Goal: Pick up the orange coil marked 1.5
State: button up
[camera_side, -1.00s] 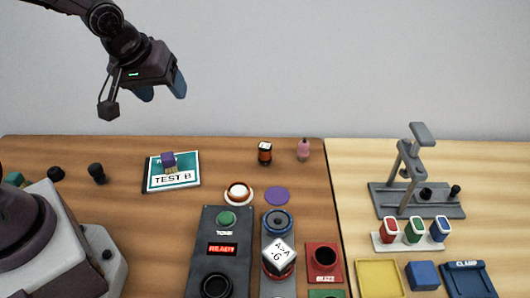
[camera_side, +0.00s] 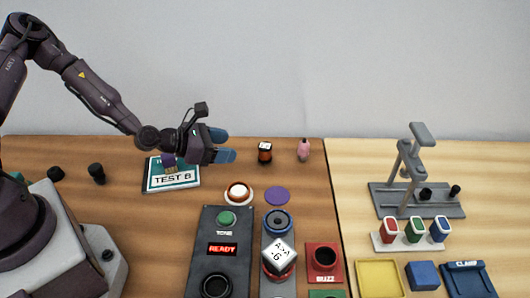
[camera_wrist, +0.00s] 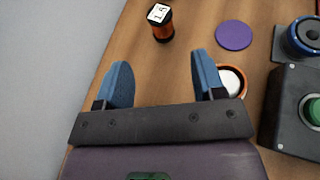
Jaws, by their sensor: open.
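The orange coil (camera_side: 265,152) stands upright at the back of the brown table, with dark ends and an orange band. In the wrist view the coil (camera_wrist: 161,24) shows a white top with a dark marking that looks like 1.5. My gripper (camera_side: 227,144) is left of the coil in the side view, its fingers pointing right towards it. In the wrist view my gripper (camera_wrist: 160,78) has its two blue fingers wide apart with nothing between them. The coil is beyond the fingertips, not touched.
A pink object (camera_side: 303,150) stands right of the coil. A purple disc (camera_side: 277,196) and a white dome in an orange ring (camera_side: 238,193) lie in front. The TEST B box (camera_side: 172,178) is below my arm. The READY panel (camera_side: 222,250) is nearer the front.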

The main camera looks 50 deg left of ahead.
aim_at(270, 150)
jog(key=shift+w+f+n, duration=0.1)
jog(key=shift+w+n, duration=0.15)
jog(key=shift+n, duration=0.05)
jog(key=x, duration=1.2)
jog(key=shift+w+d, duration=0.2)
jog(key=shift+d, duration=0.1)
jog(key=shift+c, duration=0.2)
jog(key=c, duration=0.9)
